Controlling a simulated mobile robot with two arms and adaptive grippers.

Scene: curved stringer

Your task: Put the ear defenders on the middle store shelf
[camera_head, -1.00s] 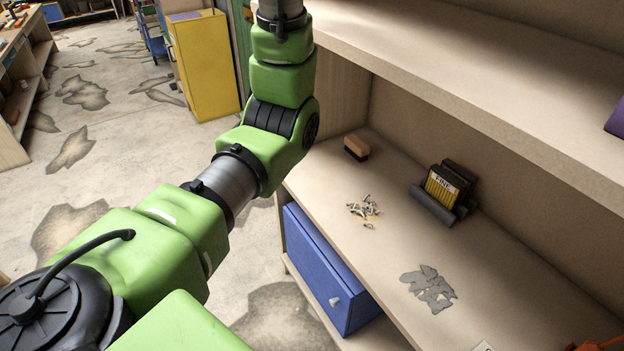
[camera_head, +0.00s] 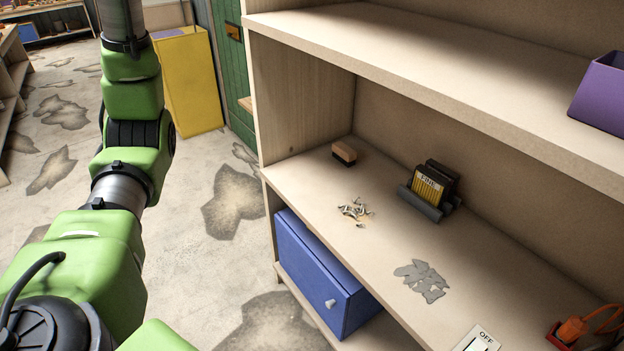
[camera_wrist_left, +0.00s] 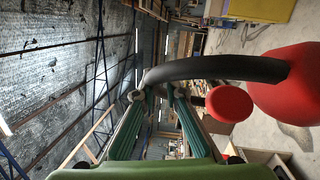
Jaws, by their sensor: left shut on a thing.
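The ear defenders have a black headband (camera_wrist_left: 215,68) and red cups (camera_wrist_left: 290,90) in the left wrist view. My left gripper (camera_wrist_left: 158,95) is shut on the headband, and the cups are off to the right of the fingers. In the head view my left arm rises out of the top of the picture, so its gripper and the ear defenders are hidden there. The middle shelf (camera_head: 385,240) of the wooden store unit is at the right in the head view. My right gripper is not in view.
On the middle shelf are a brush (camera_head: 344,153), loose screws (camera_head: 354,210), a dark holder with a yellow packet (camera_head: 428,187) and a grey patch (camera_head: 421,279). A purple bin (camera_head: 602,92) stands on the shelf above. A blue cabinet (camera_head: 318,275) sits below. Bare shelf shows between these things.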

